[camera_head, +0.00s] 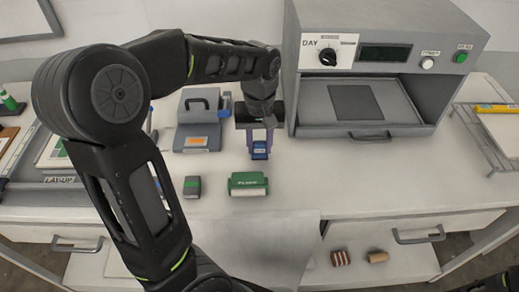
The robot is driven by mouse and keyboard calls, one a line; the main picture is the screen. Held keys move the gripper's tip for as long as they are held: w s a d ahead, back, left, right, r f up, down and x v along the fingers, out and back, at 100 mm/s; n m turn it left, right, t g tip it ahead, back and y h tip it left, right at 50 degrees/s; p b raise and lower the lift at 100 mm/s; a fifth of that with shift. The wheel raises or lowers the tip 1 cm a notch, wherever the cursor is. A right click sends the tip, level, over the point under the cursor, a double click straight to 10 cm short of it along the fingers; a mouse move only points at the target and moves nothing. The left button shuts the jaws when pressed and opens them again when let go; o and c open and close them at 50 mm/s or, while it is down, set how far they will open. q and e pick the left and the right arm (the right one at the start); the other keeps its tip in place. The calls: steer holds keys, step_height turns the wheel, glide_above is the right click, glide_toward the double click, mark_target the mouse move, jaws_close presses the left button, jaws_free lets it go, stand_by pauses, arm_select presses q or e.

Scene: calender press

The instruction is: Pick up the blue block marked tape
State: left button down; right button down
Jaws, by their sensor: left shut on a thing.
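The blue block (259,152) is small, with light lettering on its front that is too small to read. It is at the middle of the white bench top, just left of the press. My left gripper (260,142) points down at it from above, with its purple-grey fingers shut on the block's upper part. I cannot tell whether the block touches the bench or hangs just above it.
The grey press (375,132) with its dial and buttons stands close on the right. A green block (248,184) and a grey-green block (192,187) lie in front. A grey device (197,137) stands behind left. A wire rack (492,135) is at far right.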

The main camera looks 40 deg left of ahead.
mark_target(259, 142)
arm_select(q)
step_height(259, 142, up, 10)
steer(key=shift+b, duration=0.4)
stand_by(0.6)
steer(key=c, duration=1.5)
jaws_free()
steer(key=shift+c, duration=0.2)
jaws_close()
steer(key=shift+r, duration=0.1)
